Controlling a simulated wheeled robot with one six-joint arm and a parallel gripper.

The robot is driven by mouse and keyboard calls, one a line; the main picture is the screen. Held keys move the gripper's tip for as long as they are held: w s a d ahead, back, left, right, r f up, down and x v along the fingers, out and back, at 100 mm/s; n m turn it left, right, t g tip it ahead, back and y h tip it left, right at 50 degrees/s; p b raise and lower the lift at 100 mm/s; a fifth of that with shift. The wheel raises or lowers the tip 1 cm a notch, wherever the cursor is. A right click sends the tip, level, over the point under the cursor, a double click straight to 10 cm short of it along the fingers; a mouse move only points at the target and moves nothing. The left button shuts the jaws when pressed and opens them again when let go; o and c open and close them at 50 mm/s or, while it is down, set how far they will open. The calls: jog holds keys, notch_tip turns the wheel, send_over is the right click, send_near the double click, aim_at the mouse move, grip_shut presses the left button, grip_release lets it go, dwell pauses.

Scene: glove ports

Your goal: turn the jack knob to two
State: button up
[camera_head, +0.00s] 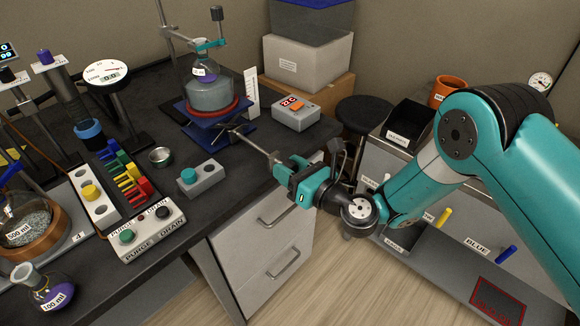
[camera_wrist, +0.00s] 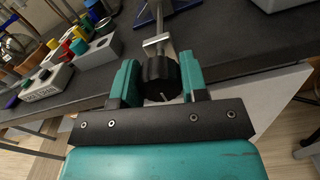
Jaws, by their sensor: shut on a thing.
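The jack knob (camera_wrist: 161,76) is a black ribbed knob with a pale pointer line, on the end of a metal rod. My gripper (camera_wrist: 163,80) has its two teal fingers on either side of the knob and is shut on it. In the head view my gripper (camera_head: 284,172) reaches the rod's end at the table's front edge and hides most of the knob. No scale numbers around the knob can be read.
A grey block with a green plug (camera_head: 203,178) and a PURGE/DRAIN box (camera_head: 146,229) stand left of my gripper. A white box with a red display (camera_head: 296,112) is behind it. White drawers (camera_head: 265,235) are below the table edge. A black stool (camera_head: 362,112) stands behind my arm.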

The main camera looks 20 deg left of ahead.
jog(key=shift+f, duration=0.15)
jog(key=o, duration=0.9)
jog(key=shift+d, duration=0.1)
jog(key=b+v, duration=1.7)
jog(key=b, duration=0.7)
jog(key=shift+s+d, duration=0.15)
